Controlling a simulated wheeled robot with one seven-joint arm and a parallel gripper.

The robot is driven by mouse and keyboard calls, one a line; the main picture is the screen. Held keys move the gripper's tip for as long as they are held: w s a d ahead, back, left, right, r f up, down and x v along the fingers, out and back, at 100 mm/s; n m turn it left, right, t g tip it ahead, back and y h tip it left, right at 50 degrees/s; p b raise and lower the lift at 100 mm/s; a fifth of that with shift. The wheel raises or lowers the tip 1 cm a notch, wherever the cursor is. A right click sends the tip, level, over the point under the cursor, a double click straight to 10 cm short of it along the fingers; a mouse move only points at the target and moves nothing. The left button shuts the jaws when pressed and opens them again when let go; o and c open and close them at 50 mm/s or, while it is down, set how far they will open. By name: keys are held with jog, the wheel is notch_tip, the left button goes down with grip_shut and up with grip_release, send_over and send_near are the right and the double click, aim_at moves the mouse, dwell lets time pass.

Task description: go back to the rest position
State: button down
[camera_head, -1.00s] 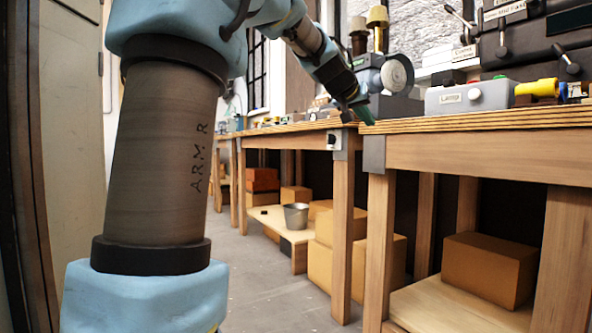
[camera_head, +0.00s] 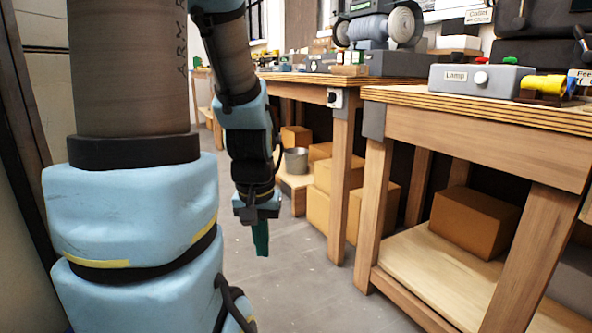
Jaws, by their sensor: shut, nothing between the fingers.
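My gripper (camera_head: 261,240) hangs at the end of my folded arm, its green fingers pointing down over the grey floor. It is shut and holds nothing. It is left of the workbenches and below the height of their tops, apart from them. The grey lamp box (camera_head: 480,79), labelled "Lamp", stands on the near bench (camera_head: 470,138). It has a white knob, a green button and a red button, and a yellow plug-like part at its right side.
The far bench (camera_head: 343,94) carries a bench grinder (camera_head: 380,28) and small parts. Cardboard boxes (camera_head: 474,221) and a metal bucket (camera_head: 296,160) sit on the lower shelves. The floor (camera_head: 310,290) between my arm and the benches is clear.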

notch_tip(320, 180, up, 35)
jog(key=p, duration=3.3)
jog(key=c, duration=1.5)
grip_release()
jog(key=shift+f, duration=0.1)
